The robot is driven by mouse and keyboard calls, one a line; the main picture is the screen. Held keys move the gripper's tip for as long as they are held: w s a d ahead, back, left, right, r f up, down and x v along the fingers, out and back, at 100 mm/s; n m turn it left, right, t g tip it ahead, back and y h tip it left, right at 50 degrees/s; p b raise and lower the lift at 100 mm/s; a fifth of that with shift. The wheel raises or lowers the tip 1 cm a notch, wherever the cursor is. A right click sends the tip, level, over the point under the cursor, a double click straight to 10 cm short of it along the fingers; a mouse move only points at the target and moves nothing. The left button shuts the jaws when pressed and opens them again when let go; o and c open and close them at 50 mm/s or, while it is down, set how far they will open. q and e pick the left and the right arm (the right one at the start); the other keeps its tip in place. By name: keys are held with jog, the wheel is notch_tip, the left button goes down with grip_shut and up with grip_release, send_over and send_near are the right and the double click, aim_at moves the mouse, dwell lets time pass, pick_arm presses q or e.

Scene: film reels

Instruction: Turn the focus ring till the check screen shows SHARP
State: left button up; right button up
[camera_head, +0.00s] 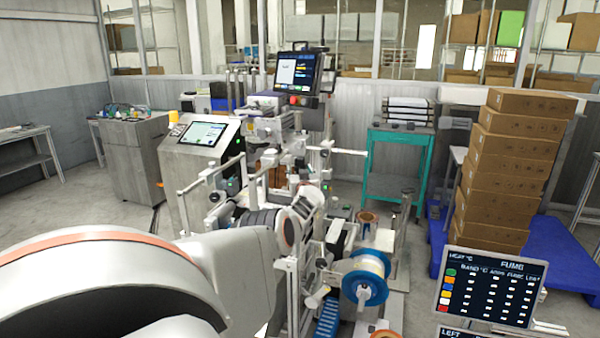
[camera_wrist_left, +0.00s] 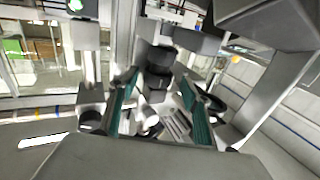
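My left gripper (camera_wrist_left: 158,84) is open in the left wrist view, with a teal pad on each of its two fingers. A dark, stepped cylinder (camera_wrist_left: 158,58), which may be the focus ring, shows between and beyond the fingertips. I cannot tell whether the fingers touch it. In the head view my left arm fills the lower left and reaches the machine in the middle, with the left gripper (camera_head: 304,204) among its parts. A monitor (camera_head: 299,72) stands on top of the machine. I cannot tell whether it is the check screen, and its text is too small to read. My right gripper is not in view.
A tilted touch panel (camera_head: 203,133) stands left of the machine. A white reel with blue flanges (camera_head: 365,278) sits at its front right. Another display (camera_head: 488,287) is at the lower right. Stacked cartons (camera_head: 512,150) and a teal cart (camera_head: 398,150) stand at the right.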

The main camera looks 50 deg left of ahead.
aim_at(299, 144)
pick_arm(q)
jog(key=shift+d+f, duration=0.1)
jog(key=shift+w, duration=0.1)
jog(key=shift+w+d, duration=0.1)
jog(key=shift+w+r, duration=0.15)
jog(key=shift+r, duration=0.55)
jog(key=shift+s+r, duration=0.2)
jog(key=shift+r, duration=0.45)
jog(key=shift+s+r, duration=0.1)
jog(key=shift+r, duration=3.55)
